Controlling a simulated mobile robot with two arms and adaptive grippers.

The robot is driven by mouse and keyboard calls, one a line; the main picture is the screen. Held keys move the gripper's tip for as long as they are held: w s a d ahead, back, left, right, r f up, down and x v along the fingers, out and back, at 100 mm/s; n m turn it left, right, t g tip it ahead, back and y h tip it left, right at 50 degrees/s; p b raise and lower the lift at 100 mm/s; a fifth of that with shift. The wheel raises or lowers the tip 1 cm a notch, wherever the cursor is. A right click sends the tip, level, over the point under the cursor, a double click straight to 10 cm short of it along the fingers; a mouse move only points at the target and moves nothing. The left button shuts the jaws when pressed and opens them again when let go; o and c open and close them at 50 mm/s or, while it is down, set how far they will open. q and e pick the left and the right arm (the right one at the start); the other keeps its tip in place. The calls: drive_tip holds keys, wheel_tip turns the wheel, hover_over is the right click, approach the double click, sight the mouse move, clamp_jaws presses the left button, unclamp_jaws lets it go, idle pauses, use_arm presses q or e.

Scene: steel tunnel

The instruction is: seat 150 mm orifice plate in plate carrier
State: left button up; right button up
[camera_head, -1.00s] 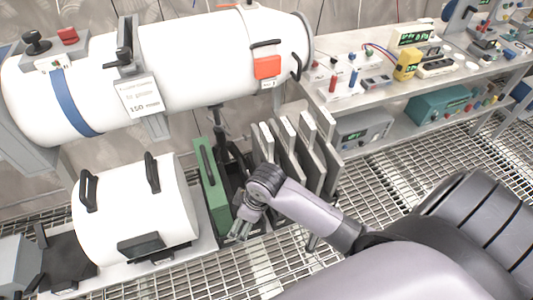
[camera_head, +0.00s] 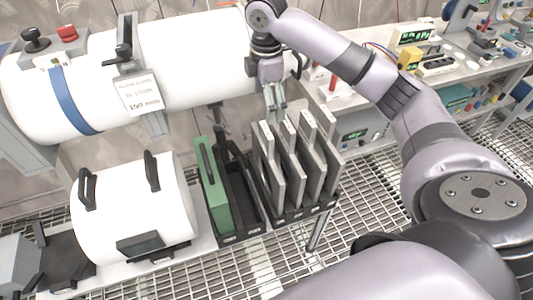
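Several grey plates with pale labelled tabs stand upright in a black rack; the leftmost plate (camera_head: 268,168) and its neighbour (camera_head: 292,158) are nearest my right gripper. My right gripper (camera_head: 275,112) points down at the tops of these two plates. Its fingers are small, and I cannot tell their opening or whether they touch a tab. The tab sizes are too small to read. A green block with a black handle (camera_head: 213,190) stands left of the plates, beside an empty black slot (camera_head: 240,185). I cannot tell which part is the plate carrier. My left gripper is not in view.
A large white pipe (camera_head: 190,55) with a hanging label (camera_head: 140,94) runs behind the rack. A white cylinder with black handles (camera_head: 135,210) lies left of the green block. A bench (camera_head: 345,100) with instruments stands at the right. Grating floor (camera_head: 280,260) lies in front.

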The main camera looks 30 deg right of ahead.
sight(266, 129)
wheel_tip(266, 129, down, 10)
drive_tip(key=shift+f+p, duration=0.25)
drive_tip(key=shift+p, duration=0.2)
drive_tip(key=shift+f+p, duration=0.5)
drive_tip(key=shift+f, duration=2.25)
drive_tip(key=shift+c, duration=0.4)
drive_tip(key=shift+s, duration=0.25)
drive_tip(key=c, duration=1.8)
drive_tip(key=shift+o, duration=0.2)
